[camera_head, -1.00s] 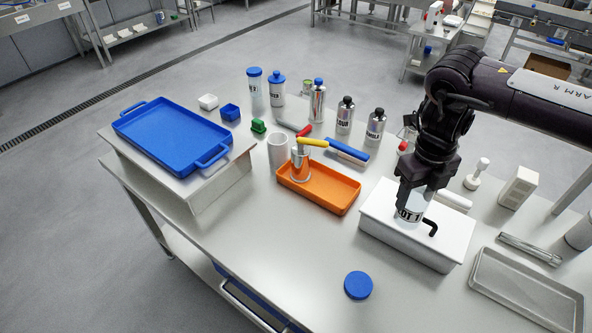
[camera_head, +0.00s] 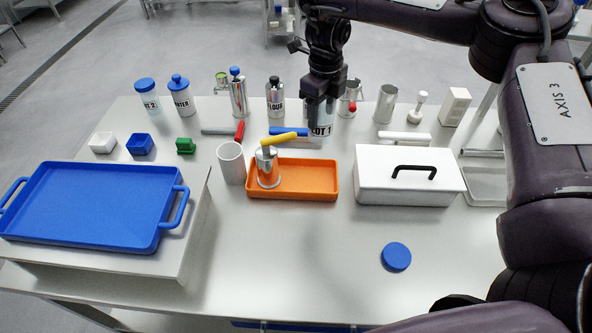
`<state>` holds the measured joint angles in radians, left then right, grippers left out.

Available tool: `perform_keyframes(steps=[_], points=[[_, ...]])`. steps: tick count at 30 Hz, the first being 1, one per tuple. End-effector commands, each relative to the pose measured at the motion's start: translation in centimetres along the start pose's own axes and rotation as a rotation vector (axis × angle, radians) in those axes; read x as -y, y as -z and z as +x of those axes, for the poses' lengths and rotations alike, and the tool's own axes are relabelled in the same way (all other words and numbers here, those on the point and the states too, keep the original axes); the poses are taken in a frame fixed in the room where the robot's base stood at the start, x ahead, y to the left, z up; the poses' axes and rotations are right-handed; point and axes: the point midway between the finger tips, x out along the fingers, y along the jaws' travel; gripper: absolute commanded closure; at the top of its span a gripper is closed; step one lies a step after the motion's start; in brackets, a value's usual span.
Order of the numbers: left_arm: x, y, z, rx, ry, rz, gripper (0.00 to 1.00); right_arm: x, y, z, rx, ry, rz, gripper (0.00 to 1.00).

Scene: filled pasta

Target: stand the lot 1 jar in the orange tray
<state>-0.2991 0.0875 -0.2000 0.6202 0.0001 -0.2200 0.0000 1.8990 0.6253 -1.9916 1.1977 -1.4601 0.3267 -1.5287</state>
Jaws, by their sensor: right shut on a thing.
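The lot 1 jar (camera_head: 320,128), a pale jar with a dark "LOT 1" label, is upright in my right gripper (camera_head: 322,102), which is shut on its upper part. In the head view the jar appears just beyond the back right edge of the orange tray (camera_head: 315,182); it seems held up, but its exact height is hard to tell. The orange tray lies flat on the table. A silver cylinder (camera_head: 268,170) with a yellow handle stands in its left end; its right part is bare. My left gripper is not in view.
A white box (camera_head: 408,190) with a black handle stands right of the tray, and a white cup (camera_head: 231,162) left of it. A flour bottle (camera_head: 275,97) and other containers stand behind. A blue lid (camera_head: 396,257) lies in front. The table's front middle is clear.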

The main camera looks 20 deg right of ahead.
Motion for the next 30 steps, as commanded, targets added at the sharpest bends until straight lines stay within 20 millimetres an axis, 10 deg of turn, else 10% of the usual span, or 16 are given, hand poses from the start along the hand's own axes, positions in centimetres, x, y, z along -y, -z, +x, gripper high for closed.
perform_keyframes(steps=[12,30], points=[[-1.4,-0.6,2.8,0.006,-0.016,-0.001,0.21,-0.1,0.1,11.7,-0.003,-0.005,0.002,0.73],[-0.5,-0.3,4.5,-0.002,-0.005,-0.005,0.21,-0.1,0.0,17.9,0.000,-0.001,0.001,0.73]])
